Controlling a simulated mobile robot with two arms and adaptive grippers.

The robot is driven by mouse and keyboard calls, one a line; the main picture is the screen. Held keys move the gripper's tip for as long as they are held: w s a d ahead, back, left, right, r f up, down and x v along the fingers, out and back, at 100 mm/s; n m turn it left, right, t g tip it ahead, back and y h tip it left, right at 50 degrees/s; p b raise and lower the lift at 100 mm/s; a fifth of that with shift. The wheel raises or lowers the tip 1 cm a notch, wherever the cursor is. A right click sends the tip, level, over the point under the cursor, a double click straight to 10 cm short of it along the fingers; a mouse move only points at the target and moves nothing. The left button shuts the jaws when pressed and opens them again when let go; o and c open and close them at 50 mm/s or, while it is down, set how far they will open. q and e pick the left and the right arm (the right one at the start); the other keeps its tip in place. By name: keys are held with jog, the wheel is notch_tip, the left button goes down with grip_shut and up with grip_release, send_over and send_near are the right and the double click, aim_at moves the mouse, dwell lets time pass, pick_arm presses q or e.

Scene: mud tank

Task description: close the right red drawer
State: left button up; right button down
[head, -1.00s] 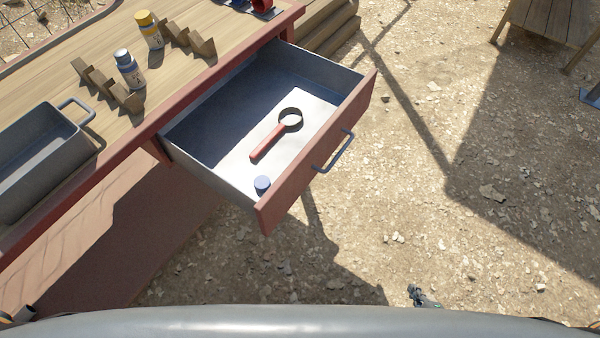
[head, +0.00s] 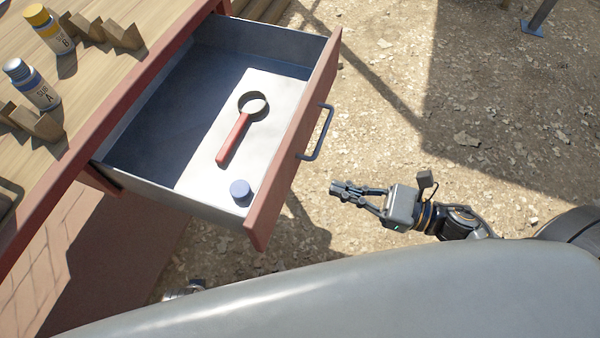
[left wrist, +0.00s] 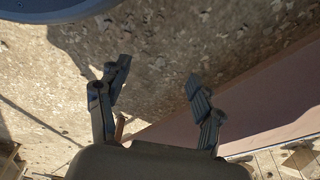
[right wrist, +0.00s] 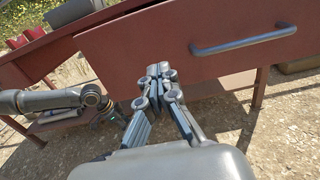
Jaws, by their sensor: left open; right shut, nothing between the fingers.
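The right red drawer (head: 292,150) is pulled well out of the table. Its blue-grey handle (head: 318,133) is on the red front; the handle also shows in the right wrist view (right wrist: 243,40). Inside lie a magnifying glass with a red handle (head: 233,138) and a small blue-capped item (head: 240,190). My right gripper (head: 338,188) is shut and empty, apart from the drawer front and to its right; in the right wrist view its fingertips (right wrist: 158,72) point at the red front, left of the handle. My left gripper (left wrist: 156,85) is open and empty above the ground.
On the wooden tabletop (head: 110,75) stand a yellow-capped bottle (head: 48,28), a white-capped bottle (head: 32,85) and notched wooden racks (head: 105,30). Wooden steps (head: 262,8) are behind the drawer. The gravel ground right of the drawer is open.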

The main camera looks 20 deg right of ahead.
aim_at(287, 172)
jog(key=x, duration=0.7)
jog(key=shift+w+a+p, duration=0.25)
jog(key=shift+p, duration=0.1)
pick_arm(q)
jog(key=shift+s+a+f, duration=0.1)
jog(key=shift+s+f, duration=0.25)
jog(key=shift+f, duration=0.3)
jog(key=shift+s+a+f, duration=0.1)
jog(key=shift+s+f, duration=0.25)
jog(key=shift+f, duration=0.25)
pick_arm(e)
jog(key=shift+w+a, duration=0.3)
jog(key=shift+a, duration=0.2)
